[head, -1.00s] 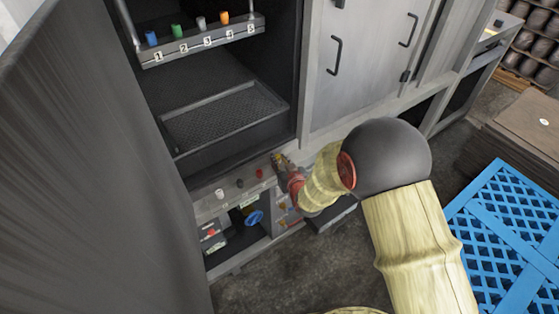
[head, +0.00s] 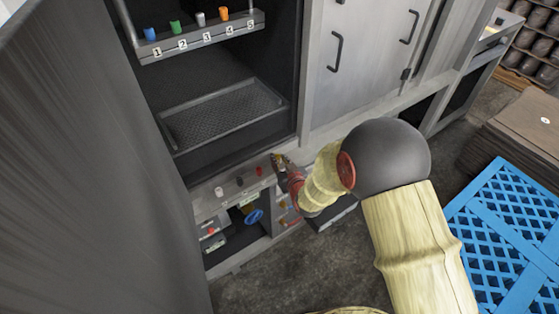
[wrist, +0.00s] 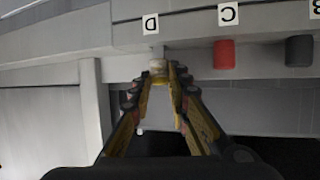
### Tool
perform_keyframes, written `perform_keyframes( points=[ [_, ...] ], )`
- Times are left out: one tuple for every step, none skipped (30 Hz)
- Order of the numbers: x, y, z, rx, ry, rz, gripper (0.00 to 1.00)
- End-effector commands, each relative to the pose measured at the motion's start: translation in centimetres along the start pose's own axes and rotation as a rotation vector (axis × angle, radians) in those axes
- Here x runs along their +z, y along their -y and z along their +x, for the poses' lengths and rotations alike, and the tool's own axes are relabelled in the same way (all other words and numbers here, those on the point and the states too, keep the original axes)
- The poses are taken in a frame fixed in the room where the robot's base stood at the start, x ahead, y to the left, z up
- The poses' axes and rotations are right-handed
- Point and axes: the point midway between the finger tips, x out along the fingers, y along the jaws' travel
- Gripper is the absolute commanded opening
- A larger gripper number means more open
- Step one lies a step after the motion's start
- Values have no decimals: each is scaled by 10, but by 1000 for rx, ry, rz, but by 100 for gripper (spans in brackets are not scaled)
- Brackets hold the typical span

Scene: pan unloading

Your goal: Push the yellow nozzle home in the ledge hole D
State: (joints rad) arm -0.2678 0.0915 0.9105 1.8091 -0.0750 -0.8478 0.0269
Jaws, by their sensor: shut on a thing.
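My gripper (wrist: 158,72) is shut on the yellow nozzle (wrist: 158,64), which looks pale in the wrist view and shows only as a small bit between the fingertips. It is at the ledge (wrist: 268,76), in line with the label D (wrist: 151,24). The fingers hide the nozzle's lower part and the hole, so I cannot tell how deep it sits. In the head view my gripper (head: 279,159) is at the right end of the row on the ledge (head: 205,207), with a spot of yellow at its tips.
A red nozzle (wrist: 224,54) stands beside my gripper at label C (wrist: 228,14), a dark grey one (wrist: 299,50) beyond it. A white one (head: 219,191) stands farther left on the ledge. The numbered rack (head: 205,43) above holds blue, green, grey and orange nozzles.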

Motion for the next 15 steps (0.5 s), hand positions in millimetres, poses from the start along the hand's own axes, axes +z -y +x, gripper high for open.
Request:
perform_keyframes(
  points=[
    [1, 0, 0, 0, 0, 0, 0],
    [1, 0, 1, 0, 0, 0, 0],
    [2, 0, 1, 0, 0, 0, 0],
    [2, 0, 1, 0, 0, 0, 0],
    [2, 0, 1, 0, 0, 0, 0],
    [3, 0, 1, 0, 0, 0, 0],
    [3, 0, 2, 0, 0, 0, 0],
    [4, 0, 2, 0, 0, 0, 0],
    [4, 0, 2, 0, 0, 0, 0],
    [4, 0, 2, 0, 0, 0, 0],
    [5, 0, 2, 0, 0, 0, 0],
    [5, 0, 2, 0, 0, 0, 0],
    [6, 0, 2, 0, 0, 0, 0],
    [6, 0, 3, 0, 0, 0, 0],
    [6, 0, 3, 0, 0, 0, 0]
  ],
)
